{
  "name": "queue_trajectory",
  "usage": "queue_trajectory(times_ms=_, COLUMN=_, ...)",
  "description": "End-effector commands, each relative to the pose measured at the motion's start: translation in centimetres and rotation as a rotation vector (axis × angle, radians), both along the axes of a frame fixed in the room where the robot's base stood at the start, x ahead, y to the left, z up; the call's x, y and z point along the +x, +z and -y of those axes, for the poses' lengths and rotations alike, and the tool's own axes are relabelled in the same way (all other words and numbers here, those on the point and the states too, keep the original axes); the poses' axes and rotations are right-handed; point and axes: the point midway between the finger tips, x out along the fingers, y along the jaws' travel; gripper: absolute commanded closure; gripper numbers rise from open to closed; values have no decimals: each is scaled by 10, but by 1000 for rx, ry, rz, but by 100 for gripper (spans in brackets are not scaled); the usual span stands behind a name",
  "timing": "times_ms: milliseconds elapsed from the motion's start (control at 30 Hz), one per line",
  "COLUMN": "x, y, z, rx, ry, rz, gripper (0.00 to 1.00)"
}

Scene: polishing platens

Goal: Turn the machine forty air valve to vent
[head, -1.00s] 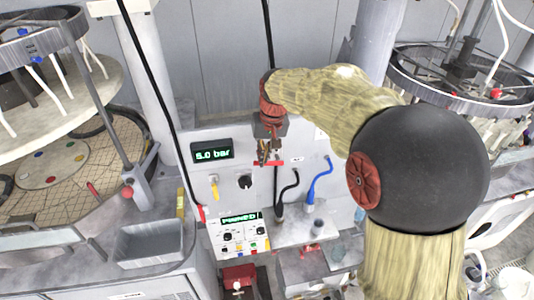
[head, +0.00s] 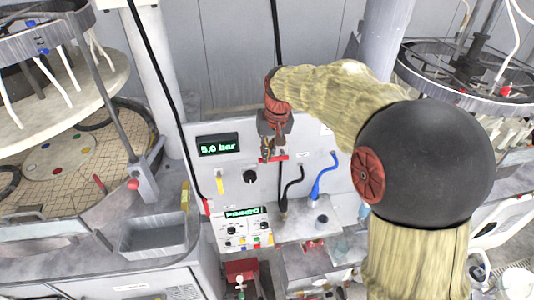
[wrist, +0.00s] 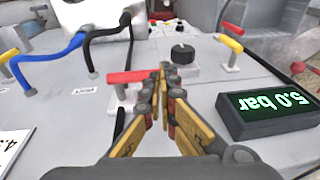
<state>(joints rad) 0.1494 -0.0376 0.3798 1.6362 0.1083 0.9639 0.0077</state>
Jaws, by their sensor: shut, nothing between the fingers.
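A red lever handle (wrist: 133,76) on a white valve body sticks out from the grey panel in the wrist view, lying crosswise. It also shows in the head view (head: 274,158). My gripper (wrist: 162,72) is shut and empty, its fingertips at the handle's right end in the wrist view. I cannot tell whether they touch it. The same gripper shows in the head view (head: 267,156), in front of the panel. A small label (wrist: 85,91) near the handle is too small to read. No machine number is legible.
A pressure display (head: 217,145) reads 5.0 bar. A black knob (head: 250,177) and a yellow lever (head: 221,182) sit below it. Black and blue hoses (head: 323,180) hang right of the gripper. A control box (head: 243,230) is lower. Polishing machines stand both sides.

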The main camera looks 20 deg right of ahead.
Motion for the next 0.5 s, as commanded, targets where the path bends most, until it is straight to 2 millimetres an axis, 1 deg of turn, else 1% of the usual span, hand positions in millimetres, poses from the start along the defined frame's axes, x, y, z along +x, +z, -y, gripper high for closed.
queue_trajectory(times_ms=300, x=-2, y=-2, z=12, rx=0, ry=-1, rz=0, gripper=100)
queue_trajectory(times_ms=500, x=-3, y=0, z=15, rx=0, ry=0, rz=0, gripper=100)
